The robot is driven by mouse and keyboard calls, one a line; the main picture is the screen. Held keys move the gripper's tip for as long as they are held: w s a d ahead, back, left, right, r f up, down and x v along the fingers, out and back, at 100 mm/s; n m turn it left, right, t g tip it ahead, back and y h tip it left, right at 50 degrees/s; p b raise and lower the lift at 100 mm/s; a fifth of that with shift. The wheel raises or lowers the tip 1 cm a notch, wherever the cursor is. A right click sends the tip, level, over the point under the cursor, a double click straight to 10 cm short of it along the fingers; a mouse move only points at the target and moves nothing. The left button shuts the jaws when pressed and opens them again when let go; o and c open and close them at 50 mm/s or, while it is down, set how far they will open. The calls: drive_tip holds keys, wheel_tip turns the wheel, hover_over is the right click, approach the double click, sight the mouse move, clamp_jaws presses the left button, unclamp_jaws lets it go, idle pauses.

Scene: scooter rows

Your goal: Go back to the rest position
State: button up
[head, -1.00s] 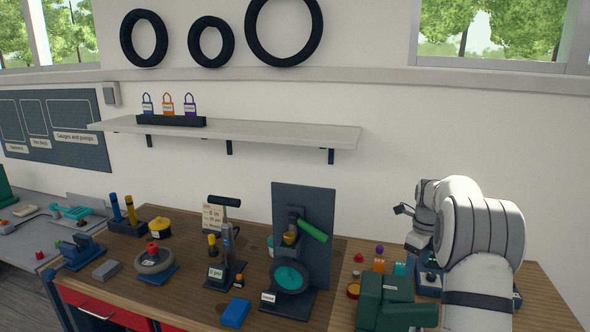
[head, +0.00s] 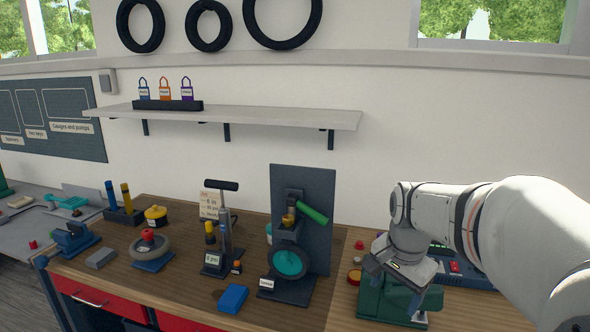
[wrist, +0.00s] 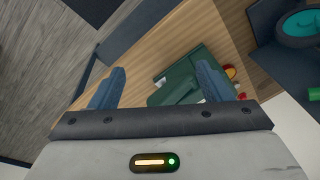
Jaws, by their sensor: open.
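My gripper (head: 399,282) is at the right of the head view, pointing down over the right part of the wooden workbench (head: 205,290). It is above a dark green box-like object (head: 372,302) and hides part of it. In the wrist view my gripper's two blue-grey fingers (wrist: 160,88) stand wide apart with nothing held between them. The green object (wrist: 180,84) lies below and between the fingers, nearer the right one. I cannot tell how large the gap between them is.
A tyre stand (head: 290,262) with a dark back panel, a pump (head: 223,235) and a blue block (head: 233,298) stand to the left. A shelf (head: 270,116) with several padlocks is on the wall. Floor (wrist: 35,60) shows beyond the bench edge.

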drive_tip(key=s+a+f+n+b, duration=0.1)
drive_tip(key=s+a+f+n, duration=0.1)
drive_tip(key=s+n, duration=0.3)
drive_tip(key=s+a+f+n+t+b, duration=0.1)
drive_tip(key=s+a+f+n+b, duration=0.1)
drive_tip(key=s+f+n, duration=0.3)
drive_tip(key=s, duration=0.4)
drive_tip(key=shift+s, duration=0.2)
